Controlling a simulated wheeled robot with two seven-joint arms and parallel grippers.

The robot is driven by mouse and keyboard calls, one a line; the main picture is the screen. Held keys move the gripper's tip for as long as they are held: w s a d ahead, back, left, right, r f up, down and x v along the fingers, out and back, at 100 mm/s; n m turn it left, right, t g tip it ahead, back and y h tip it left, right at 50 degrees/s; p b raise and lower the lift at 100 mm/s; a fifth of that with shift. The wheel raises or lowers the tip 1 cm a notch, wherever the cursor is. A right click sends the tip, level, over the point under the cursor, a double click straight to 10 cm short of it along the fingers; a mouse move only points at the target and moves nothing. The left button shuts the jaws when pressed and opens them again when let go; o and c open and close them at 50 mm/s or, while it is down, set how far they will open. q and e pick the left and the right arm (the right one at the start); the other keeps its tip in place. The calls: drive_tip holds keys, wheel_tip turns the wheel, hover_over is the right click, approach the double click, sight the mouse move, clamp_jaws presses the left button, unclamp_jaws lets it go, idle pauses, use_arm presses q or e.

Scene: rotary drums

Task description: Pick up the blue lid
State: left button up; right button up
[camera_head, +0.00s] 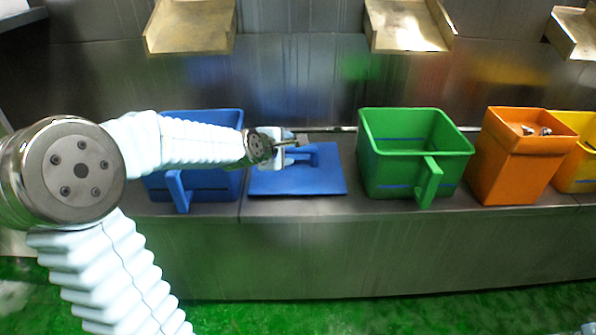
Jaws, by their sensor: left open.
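The blue lid (318,181) is a flat blue plate with a raised handle on top. It lies flat on the grey metal bench between the blue bin and the green bin. My left gripper (293,150) is open at the lid's handle, and its arm comes in from the left over the blue bin. The gripper covers part of the handle, and I cannot tell whether the fingers are around it or just above it. My right gripper is not in view.
A blue bin (220,188) stands left of the lid, partly behind my arm. A green bin (392,180), an orange bin (505,170) and a yellow bin (580,178) stand to the right. Metal chutes (405,25) jut from the back wall above.

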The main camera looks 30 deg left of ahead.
sight(298, 153)
use_arm(q)
drive_tip(key=x, duration=0.2)
drive_tip(key=shift+w+a+f+b, duration=0.1)
drive_tip(key=shift+w+f+b, duration=0.15)
drive_tip(key=shift+b, duration=0.1)
drive_tip(key=b+x, duration=0.1)
drive_tip(key=x, duration=0.3)
drive_tip(key=shift+f, duration=0.25)
drive_tip(key=shift+w+f, duration=0.2)
drive_tip(key=shift+w, duration=0.3)
clamp_jaws()
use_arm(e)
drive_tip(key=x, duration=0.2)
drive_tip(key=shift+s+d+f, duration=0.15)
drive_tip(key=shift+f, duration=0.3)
